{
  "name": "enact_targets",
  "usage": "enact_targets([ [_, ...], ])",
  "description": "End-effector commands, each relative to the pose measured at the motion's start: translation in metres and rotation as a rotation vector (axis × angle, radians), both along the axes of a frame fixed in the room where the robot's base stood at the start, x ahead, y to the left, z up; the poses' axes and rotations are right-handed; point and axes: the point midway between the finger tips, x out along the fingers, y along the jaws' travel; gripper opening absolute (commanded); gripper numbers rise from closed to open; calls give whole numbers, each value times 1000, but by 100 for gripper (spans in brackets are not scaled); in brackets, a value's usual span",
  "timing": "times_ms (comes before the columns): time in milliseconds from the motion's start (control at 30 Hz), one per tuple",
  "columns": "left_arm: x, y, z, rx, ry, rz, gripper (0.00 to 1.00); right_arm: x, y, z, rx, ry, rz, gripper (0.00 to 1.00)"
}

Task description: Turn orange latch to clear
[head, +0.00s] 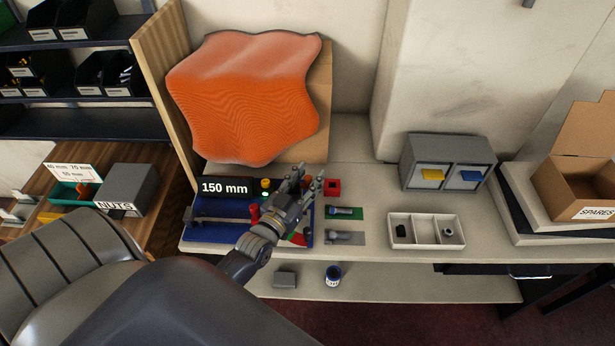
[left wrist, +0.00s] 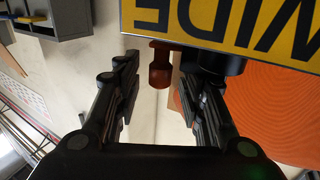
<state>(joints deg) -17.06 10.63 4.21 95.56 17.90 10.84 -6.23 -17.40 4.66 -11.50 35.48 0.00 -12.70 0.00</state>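My left gripper (head: 304,185) reaches over the right end of a blue fixture (head: 212,232) with a black "150 mm" sign (head: 224,188). In the left wrist view its two fingers (left wrist: 162,95) are apart, with nothing gripped. A dark orange, peg-like part (left wrist: 160,68), which may be the latch, hangs between and beyond the fingertips, apart from both as far as I can tell. A yellow sign (left wrist: 215,22) reading "WIDE" appears upside down beside it. In the head view a small orange-yellow knob (head: 265,183) stands left of the gripper. My right gripper is not in view.
A large orange wavy panel (head: 245,100) stands behind the fixture.

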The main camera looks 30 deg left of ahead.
Motion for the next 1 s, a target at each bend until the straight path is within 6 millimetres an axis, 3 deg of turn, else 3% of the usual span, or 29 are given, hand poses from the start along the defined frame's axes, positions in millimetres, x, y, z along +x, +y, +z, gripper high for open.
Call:
enact_targets([
  [267, 1, 0, 0, 0, 0, 0, 38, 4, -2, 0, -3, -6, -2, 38],
  [433, 1, 0, 0, 0, 0, 0, 0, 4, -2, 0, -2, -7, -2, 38],
  [733, 2, 1, 2, -4, -3, 21, 0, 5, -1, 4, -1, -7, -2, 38],
  [1000, 9, 3, 4, -6, -5, 143, 0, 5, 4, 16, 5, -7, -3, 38],
])
